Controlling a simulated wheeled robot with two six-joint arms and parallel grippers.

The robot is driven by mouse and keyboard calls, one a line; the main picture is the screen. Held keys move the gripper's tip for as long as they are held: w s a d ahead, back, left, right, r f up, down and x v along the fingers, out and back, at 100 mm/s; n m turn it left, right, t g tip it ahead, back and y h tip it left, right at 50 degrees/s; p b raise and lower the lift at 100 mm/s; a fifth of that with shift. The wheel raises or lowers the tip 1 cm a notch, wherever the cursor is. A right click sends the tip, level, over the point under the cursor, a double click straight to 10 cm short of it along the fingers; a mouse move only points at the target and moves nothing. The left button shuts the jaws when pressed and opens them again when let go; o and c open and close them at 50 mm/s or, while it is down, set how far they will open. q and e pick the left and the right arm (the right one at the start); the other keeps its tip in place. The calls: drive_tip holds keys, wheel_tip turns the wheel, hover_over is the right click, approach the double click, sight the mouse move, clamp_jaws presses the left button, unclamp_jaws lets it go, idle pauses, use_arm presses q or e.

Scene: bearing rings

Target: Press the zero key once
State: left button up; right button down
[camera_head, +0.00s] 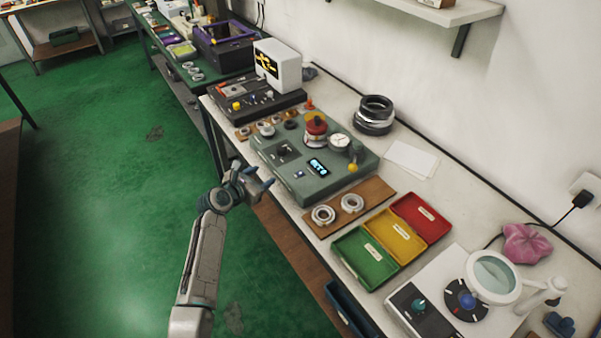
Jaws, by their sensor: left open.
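A grey-green gauge unit (335,178) stands on the bench in the middle of the view. It carries a lit display (317,167), a dial gauge (340,141) and a red-topped part (316,124). A small pale key (299,174) sits left of the display; its label is too small to read. My left gripper (266,178) is open and empty beside the unit's left front edge, apart from the key. My right gripper is out of view.
A wooden board with two bearing rings (323,214) lies in front of the unit. Green (364,259), yellow (394,236) and red (421,217) trays stand to its right. Black rings (374,115) are stacked behind. The green floor left of the bench is clear.

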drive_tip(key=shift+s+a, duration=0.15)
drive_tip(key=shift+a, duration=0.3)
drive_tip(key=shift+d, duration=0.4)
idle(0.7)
use_arm(q)
drive_tip(key=s+a+f+m+g+y+b, duration=0.1)
drive_tip(key=s+a+f+m+g+y, duration=0.2)
drive_tip(key=s+f, duration=0.8)
drive_tip(key=s+a+f+m+g+b, duration=0.15)
drive_tip(key=s+a+f+m, duration=0.35)
drive_tip(key=f, duration=1.1)
drive_tip(key=s+a+f+m+g+y+b, duration=0.15)
drive_tip(key=s+f+m, duration=0.35)
drive_tip(key=s+f, duration=0.65)
drive_tip(key=s+a+f+m+g+y+b, duration=0.1)
drive_tip(key=s+a+f+m, duration=0.2)
drive_tip(key=s, duration=0.9)
drive_tip(key=s+a+f+m+g+y+b, duration=0.1)
drive_tip(key=s+a+f+m+g, duration=0.1)
drive_tip(key=s+f+m, duration=0.5)
drive_tip(key=s+a+f+m+g+y+b, duration=0.1)
drive_tip(key=s+a+f+m, duration=0.3)
drive_tip(key=s+f, duration=0.5)
drive_tip(key=s+m, duration=0.1)
drive_tip(key=s, duration=0.7)
drive_tip(key=shift+a+f, duration=0.25)
drive_tip(key=shift+a, duration=0.1)
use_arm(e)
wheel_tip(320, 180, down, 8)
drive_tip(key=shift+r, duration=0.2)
